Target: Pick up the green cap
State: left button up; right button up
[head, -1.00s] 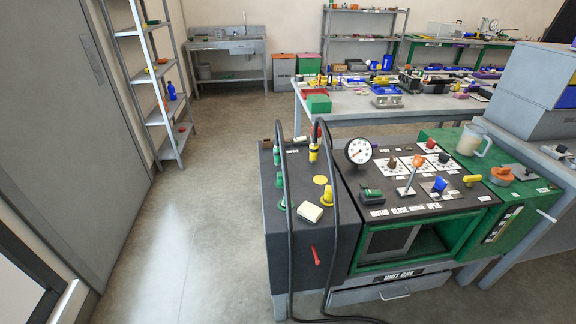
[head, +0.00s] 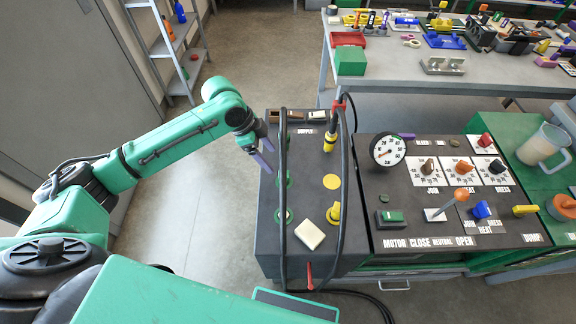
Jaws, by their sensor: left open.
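The green cap (head: 284,217) sits on the dark top of the left cart section, near its left edge. A black cable loop passes in front of it and hides part of it. A flat green disc (head: 283,180) lies just behind it. My left gripper (head: 270,162) has purple fingers, open and empty. It is above the cart's left edge, behind the green cap and apart from it in the picture. My right gripper is not in view.
A yellow cap (head: 334,212) and a cream block (head: 310,234) are close to the green cap. A gauge (head: 388,150) and levers stand to the right. Floor left of the cart is clear.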

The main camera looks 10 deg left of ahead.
aim_at(283, 174)
pick_arm(q)
jog(key=p+x, duration=0.2)
jog(key=x, duration=0.8)
jog(key=shift+w+d+f, duration=0.1)
jog(key=shift+d+f, duration=0.05)
jog(key=shift+f, duration=0.3)
jog(key=shift+c, duration=1.2)
grip_shut()
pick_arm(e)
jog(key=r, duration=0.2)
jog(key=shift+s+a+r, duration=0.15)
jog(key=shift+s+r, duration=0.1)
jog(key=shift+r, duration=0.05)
